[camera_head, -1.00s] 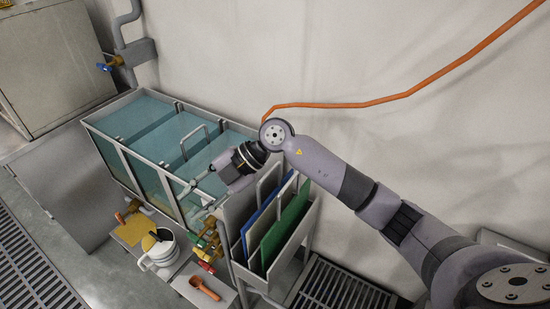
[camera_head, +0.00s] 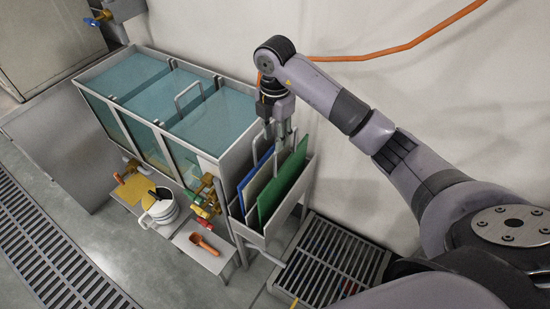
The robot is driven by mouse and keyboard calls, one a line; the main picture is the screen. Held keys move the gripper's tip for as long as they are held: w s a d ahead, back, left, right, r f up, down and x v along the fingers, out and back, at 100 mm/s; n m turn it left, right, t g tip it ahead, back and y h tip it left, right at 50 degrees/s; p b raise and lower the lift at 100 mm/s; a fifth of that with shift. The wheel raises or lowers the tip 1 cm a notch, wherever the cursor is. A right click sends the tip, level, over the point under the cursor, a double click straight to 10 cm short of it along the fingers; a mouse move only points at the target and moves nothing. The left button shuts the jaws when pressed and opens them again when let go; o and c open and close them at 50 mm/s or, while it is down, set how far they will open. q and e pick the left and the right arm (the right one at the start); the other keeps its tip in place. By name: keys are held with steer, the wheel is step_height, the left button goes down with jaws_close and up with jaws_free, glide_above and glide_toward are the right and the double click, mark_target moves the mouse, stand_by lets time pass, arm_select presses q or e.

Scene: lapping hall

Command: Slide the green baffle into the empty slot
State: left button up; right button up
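The green baffle (camera_head: 282,188) stands upright in the rack (camera_head: 250,236), on the rack's right side in the head view. A blue baffle (camera_head: 254,179) and a grey one stand left of it. My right gripper (camera_head: 283,134) points down just above the rack's far end, close to the baffle handles. Its fingers look apart; whether they touch a handle I cannot tell. The glass tank (camera_head: 158,121) with blue-green water stands left of the rack, split by crosswise bars. An upright handle (camera_head: 190,86) shows in it. I cannot make out the empty slot. My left gripper is not in view.
A low shelf before the tank holds a white jug (camera_head: 161,211), a yellow cloth (camera_head: 134,188) and an orange scoop (camera_head: 204,244). Brass valves (camera_head: 206,197) stick out beside the rack. An orange hose (camera_head: 400,47) runs along the wall. A floor grate (camera_head: 330,262) lies right of the rack.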

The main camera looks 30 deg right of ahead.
mark_target(275, 161)
step_height(275, 161, down, 10)
steer(key=shift+f+p, duration=0.25)
steer(key=shift+p, duration=0.35)
steer(key=shift+c, duration=0.2)
jaws_close()
stand_by(0.6)
